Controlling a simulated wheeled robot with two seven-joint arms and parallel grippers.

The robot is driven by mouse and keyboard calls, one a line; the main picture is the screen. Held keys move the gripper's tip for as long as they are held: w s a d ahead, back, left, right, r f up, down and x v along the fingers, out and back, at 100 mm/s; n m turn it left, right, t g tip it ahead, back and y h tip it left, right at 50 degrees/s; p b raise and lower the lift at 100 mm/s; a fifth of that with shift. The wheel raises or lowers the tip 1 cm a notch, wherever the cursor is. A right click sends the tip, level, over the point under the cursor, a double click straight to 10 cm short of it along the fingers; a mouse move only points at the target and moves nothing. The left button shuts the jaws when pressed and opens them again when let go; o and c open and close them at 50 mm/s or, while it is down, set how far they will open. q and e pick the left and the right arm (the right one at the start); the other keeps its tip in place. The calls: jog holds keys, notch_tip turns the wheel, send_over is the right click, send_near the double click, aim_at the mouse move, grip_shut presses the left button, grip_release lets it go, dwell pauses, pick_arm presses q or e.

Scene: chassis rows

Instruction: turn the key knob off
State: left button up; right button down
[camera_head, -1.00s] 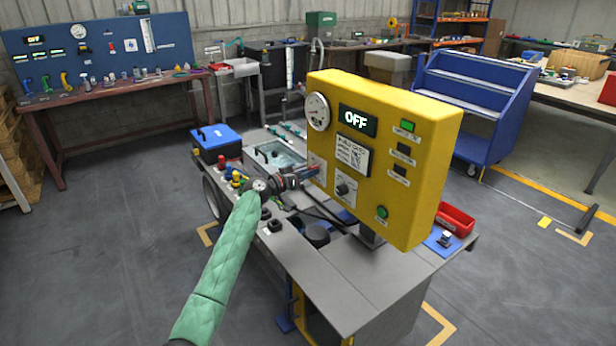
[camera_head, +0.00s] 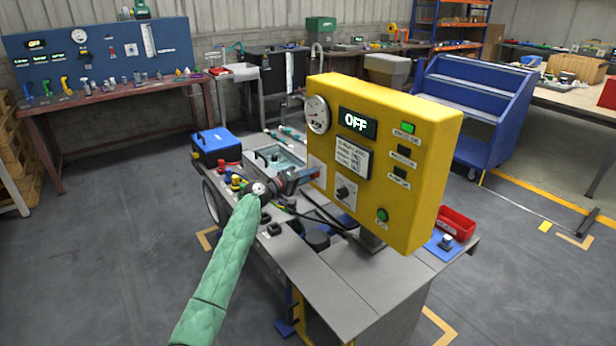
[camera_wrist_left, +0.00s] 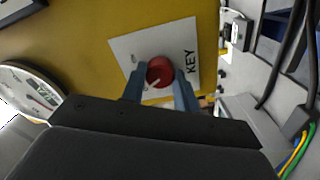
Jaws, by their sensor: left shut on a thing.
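The key knob (camera_wrist_left: 160,72) is a round red knob with a pale pointer mark, on a white plate labelled KEY (camera_wrist_left: 186,38) on the yellow panel (camera_head: 420,130). In the left wrist view its mark points to the lower left of the picture. My left gripper (camera_wrist_left: 160,85) has its blue-grey fingers on both sides of the knob and is shut on it. In the head view my left gripper (camera_head: 306,178) reaches the panel's left edge and hides the knob. The panel's display (camera_head: 357,122) reads OFF. My right gripper is not in view.
A round gauge (camera_head: 317,114) sits above the key plate, and a black selector knob (camera_head: 343,192) is to its right. The cart top holds a blue box (camera_head: 215,146), a clear-lidded tray (camera_head: 275,158), cables and small coloured parts near my forearm.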

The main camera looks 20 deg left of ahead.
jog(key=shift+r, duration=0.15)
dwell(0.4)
pick_arm(q)
jog(key=o, duration=1)
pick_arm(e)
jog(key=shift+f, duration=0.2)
pick_arm(q)
jog(key=b+v, duration=0.2)
jog(key=v, duration=0.5)
jog(key=shift+s+a, duration=0.3)
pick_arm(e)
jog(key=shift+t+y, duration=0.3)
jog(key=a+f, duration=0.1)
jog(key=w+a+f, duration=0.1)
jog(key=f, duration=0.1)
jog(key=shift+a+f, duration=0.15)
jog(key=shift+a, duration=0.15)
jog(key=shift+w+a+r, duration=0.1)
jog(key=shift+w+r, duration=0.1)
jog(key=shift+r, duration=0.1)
